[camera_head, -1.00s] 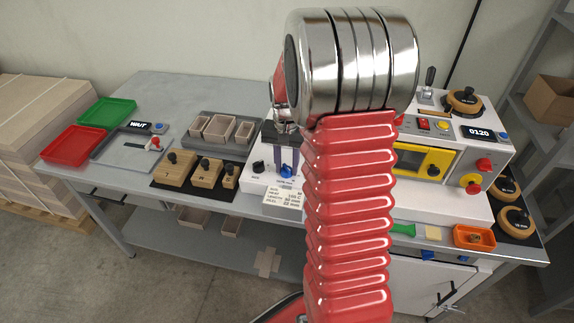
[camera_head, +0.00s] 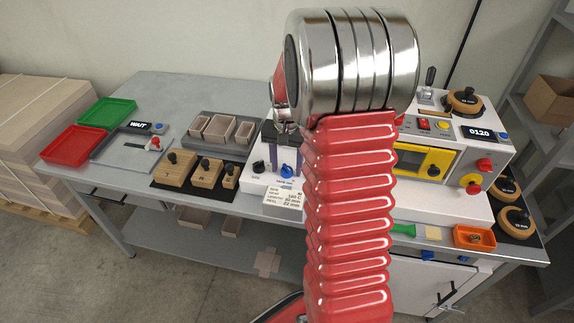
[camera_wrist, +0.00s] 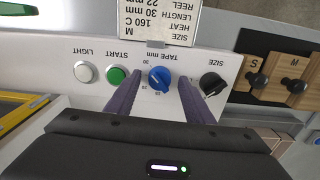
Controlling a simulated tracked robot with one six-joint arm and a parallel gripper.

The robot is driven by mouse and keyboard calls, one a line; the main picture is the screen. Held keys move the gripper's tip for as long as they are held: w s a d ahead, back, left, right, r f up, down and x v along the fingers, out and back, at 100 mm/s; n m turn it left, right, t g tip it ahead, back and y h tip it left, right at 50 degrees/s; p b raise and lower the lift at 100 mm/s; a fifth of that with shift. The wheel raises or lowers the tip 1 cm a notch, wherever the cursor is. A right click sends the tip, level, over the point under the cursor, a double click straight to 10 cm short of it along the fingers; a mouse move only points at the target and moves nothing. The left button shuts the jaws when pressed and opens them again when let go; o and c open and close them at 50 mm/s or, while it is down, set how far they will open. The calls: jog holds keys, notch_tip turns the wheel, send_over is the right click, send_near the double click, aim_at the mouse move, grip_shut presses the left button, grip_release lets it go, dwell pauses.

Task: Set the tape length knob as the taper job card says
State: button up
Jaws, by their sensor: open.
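The blue tape length knob (camera_wrist: 159,78) sits on the white taper panel under the label "TAPE mm", upside down in the wrist view. It also shows in the head view (camera_head: 287,171).
A black size knob (camera_wrist: 210,82), a green start button (camera_wrist: 116,75) and a white light (camera_wrist: 85,73) are close by on the panel. Wooden blocks S (camera_wrist: 256,80) and M (camera_wrist: 297,86) stand beside it. My arm hides the middle of the bench in the head view.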

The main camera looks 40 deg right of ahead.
aim_at(287, 167)
notch_tip(287, 167, up, 14)
jog(key=shift+f, duration=0.15)
dwell(0.4)
jog(key=shift+s, duration=0.1)
dwell(0.5)
